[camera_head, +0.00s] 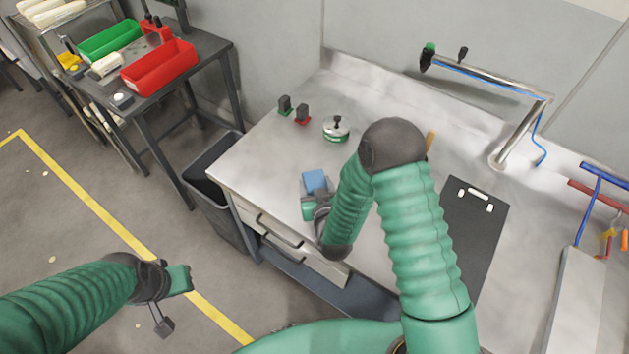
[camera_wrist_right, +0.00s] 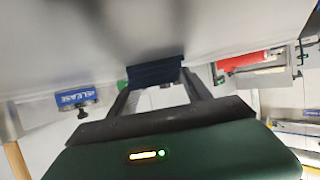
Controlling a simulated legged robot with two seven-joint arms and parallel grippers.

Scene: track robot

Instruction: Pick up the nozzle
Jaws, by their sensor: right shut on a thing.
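My right gripper (camera_head: 314,196) is low over the front left of the metal worktop, its fingers partly hidden by my own wrist. It is shut on a small blue block-like piece (camera_head: 314,181). In the right wrist view the piece (camera_wrist_right: 155,72) is dark blue between the two fingertips, close to a pale grey surface. I cannot tell whether this piece is the nozzle. Two small black fittings, one with a green base (camera_head: 285,104) and one with a red base (camera_head: 303,115), stand near the worktop's left edge. My left gripper (camera_head: 168,284) hangs over the floor, jaws unclear.
A round metal pot-like item (camera_head: 337,129) stands behind my right gripper. A black clipboard (camera_head: 468,230) lies to the right. A tap pipe (camera_head: 520,120) rises at the back. A grey bin (camera_head: 225,185) stands left of the worktop. Red (camera_head: 160,67) and green (camera_head: 110,41) trays sit on another table.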

